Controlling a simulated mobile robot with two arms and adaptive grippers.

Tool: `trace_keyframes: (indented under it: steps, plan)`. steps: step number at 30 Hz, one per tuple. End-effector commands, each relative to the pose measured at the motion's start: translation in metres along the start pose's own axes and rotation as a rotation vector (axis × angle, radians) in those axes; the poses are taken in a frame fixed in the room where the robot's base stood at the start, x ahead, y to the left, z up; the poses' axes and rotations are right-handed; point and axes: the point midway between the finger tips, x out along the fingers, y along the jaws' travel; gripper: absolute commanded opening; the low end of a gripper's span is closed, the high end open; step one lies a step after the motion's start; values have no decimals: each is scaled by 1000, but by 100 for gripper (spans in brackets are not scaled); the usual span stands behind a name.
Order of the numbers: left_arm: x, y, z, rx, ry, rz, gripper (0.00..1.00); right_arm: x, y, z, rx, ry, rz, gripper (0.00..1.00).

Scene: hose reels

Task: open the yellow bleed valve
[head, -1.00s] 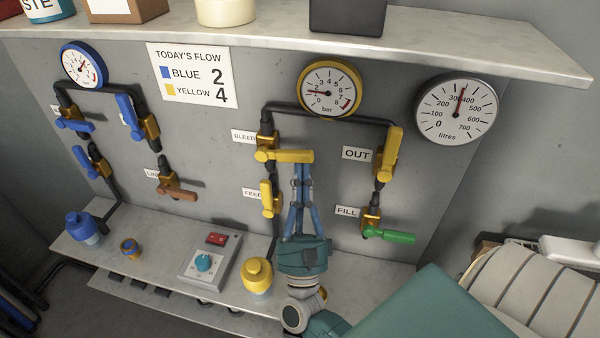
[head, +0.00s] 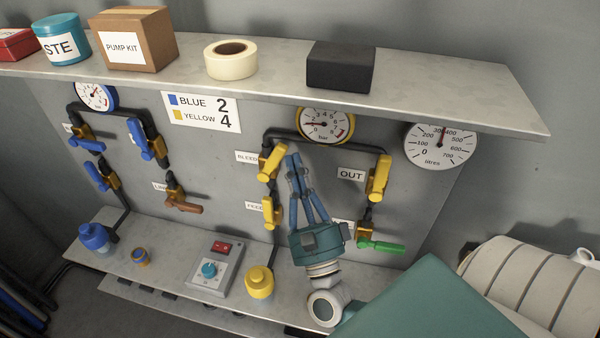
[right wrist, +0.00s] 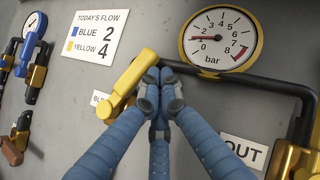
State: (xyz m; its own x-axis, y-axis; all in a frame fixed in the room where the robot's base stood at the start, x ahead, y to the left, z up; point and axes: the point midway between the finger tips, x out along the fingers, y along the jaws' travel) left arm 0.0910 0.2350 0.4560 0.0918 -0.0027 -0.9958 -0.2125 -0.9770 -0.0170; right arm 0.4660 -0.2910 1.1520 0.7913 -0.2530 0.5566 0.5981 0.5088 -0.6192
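My left gripper is not in view.
The yellow feed lever (head: 269,213) is below, the yellow OUT lever (head: 379,178) and green fill lever (head: 381,246) are to the right. Blue valves are on the left. A shelf (head: 450,90) overhangs the panel.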

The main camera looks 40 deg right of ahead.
Motion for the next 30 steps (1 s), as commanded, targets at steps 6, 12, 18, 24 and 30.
trace_keyframes:
  steps: [6, 12, 18, 24, 30]
  plan:
    - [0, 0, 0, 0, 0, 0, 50, 12, 0, 13, 3, -1, -2, 0]
    - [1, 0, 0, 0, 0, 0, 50, 20, 3, 20, 3, -1, -2, 0]
    - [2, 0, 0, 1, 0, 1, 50, 24, 5, 25, 2, -1, 0, 0]
    - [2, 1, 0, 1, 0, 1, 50, 26, 6, 26, 2, 0, 1, 0]
    - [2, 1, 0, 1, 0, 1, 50, 26, 6, 27, 1, 0, 1, 0]
